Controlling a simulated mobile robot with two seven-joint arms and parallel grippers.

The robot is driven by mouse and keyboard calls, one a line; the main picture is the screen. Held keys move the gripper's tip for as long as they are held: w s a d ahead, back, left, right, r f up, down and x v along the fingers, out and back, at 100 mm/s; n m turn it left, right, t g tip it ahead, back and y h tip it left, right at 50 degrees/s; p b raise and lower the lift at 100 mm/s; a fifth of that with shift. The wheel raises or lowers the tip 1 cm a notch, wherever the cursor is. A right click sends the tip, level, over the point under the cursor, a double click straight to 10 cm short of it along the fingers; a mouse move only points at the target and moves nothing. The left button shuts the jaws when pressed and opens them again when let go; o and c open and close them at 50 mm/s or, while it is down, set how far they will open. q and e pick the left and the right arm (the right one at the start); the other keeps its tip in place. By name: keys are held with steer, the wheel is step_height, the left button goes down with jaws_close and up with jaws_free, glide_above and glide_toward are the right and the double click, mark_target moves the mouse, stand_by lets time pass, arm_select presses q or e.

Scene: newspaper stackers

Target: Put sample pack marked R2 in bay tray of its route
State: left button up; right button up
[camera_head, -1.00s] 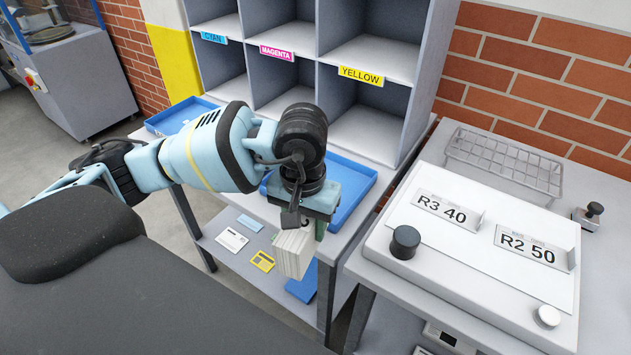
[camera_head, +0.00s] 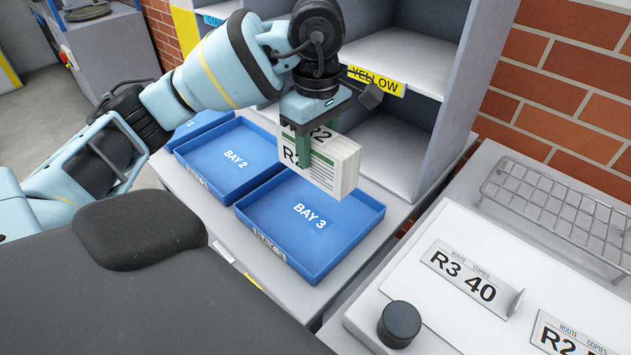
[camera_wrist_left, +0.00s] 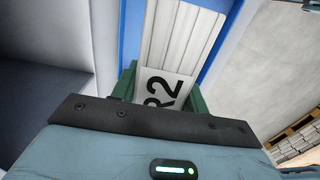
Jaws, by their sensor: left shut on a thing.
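The sample pack (camera_head: 338,165), a white block of paper with black R2 marks and a green band, is held by my left gripper (camera_head: 303,150). The green fingers are shut on it, and it is above the bench near the back of the Bay 3 tray. In the left wrist view the pack (camera_wrist_left: 172,50) shows R2 between the fingers. The blue Bay 3 tray (camera_head: 310,222) looks empty below the pack. The blue Bay 2 tray (camera_head: 233,156) lies to its left, also empty where seen. My right gripper is not in view.
A grey shelf unit with a yellow label (camera_head: 376,80) stands behind the trays. A white panel to the right bears an R3 40 sign (camera_head: 466,279), an R2 sign (camera_head: 570,340) and a black knob (camera_head: 399,324). A wire rack (camera_head: 560,208) lies behind it.

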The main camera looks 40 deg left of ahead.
arm_select(q)
steer(key=shift+f, duration=4.95)
steer(key=shift+f, duration=0.2)
steer(key=o, duration=1.3)
step_height(320, 180, up, 12)
steer(key=shift+r+p, duration=0.2)
steer(key=shift+p, duration=0.15)
